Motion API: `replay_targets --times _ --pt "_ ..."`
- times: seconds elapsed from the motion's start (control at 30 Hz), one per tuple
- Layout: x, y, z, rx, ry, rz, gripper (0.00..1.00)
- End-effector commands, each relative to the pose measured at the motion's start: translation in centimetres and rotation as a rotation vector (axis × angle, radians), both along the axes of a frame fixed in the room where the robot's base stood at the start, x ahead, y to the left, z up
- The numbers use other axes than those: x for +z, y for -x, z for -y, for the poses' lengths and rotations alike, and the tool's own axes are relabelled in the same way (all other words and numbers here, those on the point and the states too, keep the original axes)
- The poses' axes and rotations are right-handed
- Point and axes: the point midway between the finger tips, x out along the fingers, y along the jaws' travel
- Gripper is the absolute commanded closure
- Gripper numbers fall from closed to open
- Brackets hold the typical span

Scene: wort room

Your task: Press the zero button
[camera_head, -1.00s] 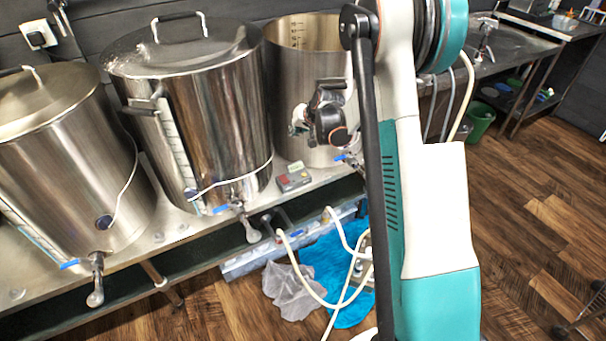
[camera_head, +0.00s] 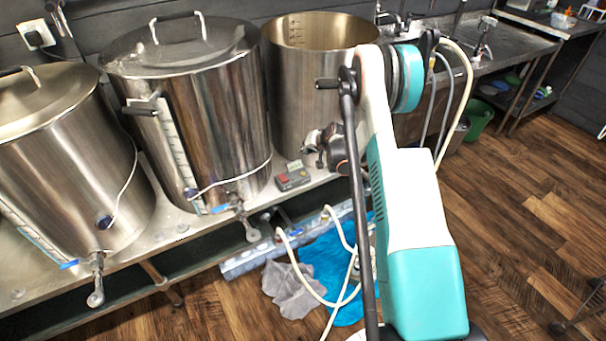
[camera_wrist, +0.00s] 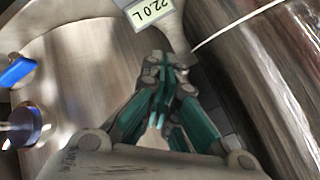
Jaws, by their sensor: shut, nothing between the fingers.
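A small dark grey box (camera_head: 293,180) with a red patch and a pale display (camera_head: 295,165) stands on the steel bench in front of the kettles. Which of its buttons is the zero button is too small to tell. In the wrist view the display (camera_wrist: 150,11) reads 22.0 L at the top edge; the buttons do not show there. My gripper (camera_wrist: 165,66) is shut and empty, its fingertips just below the display in that picture. In the head view my gripper (camera_head: 313,140) is above and right of the box, partly hidden by my arm.
A lidded steel kettle (camera_head: 190,110) stands left of the box, and an open steel kettle (camera_head: 300,90) stands behind it. A valve (camera_head: 240,210) juts from the lidded kettle. White hoses (camera_head: 300,275) hang below the bench.

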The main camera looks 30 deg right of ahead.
Motion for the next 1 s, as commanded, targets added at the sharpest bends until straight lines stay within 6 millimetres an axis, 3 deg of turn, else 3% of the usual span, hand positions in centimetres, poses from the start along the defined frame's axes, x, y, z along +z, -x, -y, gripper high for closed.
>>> replay_targets --times 0.27,0.63,1.0 --pt "-1.5 0.0 0.0 0.001 0.001 0.0 1.0" --pt "-6.4 0.0 0.0 0.001 0.001 0.0 1.0" --pt "-8.7 0.0 0.0 0.001 0.001 0.0 1.0"
